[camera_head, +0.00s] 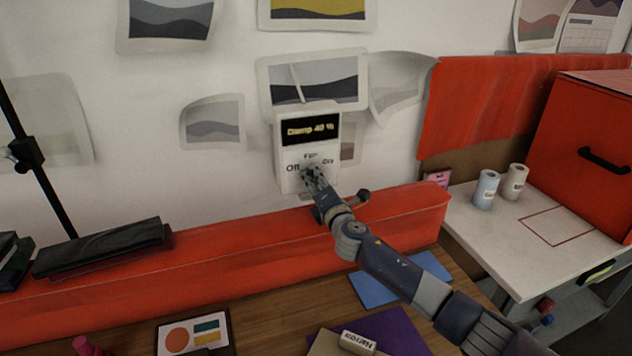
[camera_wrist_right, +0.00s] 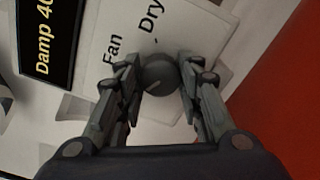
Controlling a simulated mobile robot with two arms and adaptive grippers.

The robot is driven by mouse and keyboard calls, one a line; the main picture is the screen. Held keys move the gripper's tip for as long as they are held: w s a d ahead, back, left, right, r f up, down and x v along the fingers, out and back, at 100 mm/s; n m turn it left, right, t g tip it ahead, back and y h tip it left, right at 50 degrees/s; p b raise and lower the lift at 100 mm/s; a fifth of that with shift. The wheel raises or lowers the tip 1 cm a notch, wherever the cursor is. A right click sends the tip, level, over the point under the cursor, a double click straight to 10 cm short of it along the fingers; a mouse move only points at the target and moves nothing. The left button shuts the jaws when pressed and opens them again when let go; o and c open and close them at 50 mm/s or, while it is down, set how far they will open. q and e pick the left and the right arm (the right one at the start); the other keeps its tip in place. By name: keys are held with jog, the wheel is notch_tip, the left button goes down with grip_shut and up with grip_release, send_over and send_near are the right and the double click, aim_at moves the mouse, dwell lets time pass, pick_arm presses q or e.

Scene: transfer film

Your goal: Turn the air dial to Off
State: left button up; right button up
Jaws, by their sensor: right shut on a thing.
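The white control panel (camera_head: 284,181) hangs on the wall. Its dark display (camera_head: 310,129) reads "Damp 40 %", and labels Off, Fan and Dry sit around the dial. The dark round air dial (camera_wrist_right: 158,70) shows in the right wrist view, with a short light mark pointing to the lower left there. My right gripper (camera_head: 313,178) is at the panel's lower half and hides most of the dial in the head view. The Off label is hidden in the wrist view. My left gripper is out of view.
A red padded ledge (camera_head: 230,245) runs below the panel, above a wooden desk (camera_head: 290,300). Paper prints surround the panel. Two small rolls (camera_head: 487,189) and a red cabinet (camera_head: 590,140) stand at the right. A lamp pole (camera_head: 40,170) stands at the left.

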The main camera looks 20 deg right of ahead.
jog(key=shift+f, duration=0.1)
jog(key=o, duration=1.1)
jog(key=shift+a, duration=0.1)
jog(key=shift+c, duration=0.2)
jog(key=shift+s, duration=0.1)
jog(key=s, duration=1.2)
jog(key=shift+d, duration=0.2)
jog(key=shift+w, duration=0.1)
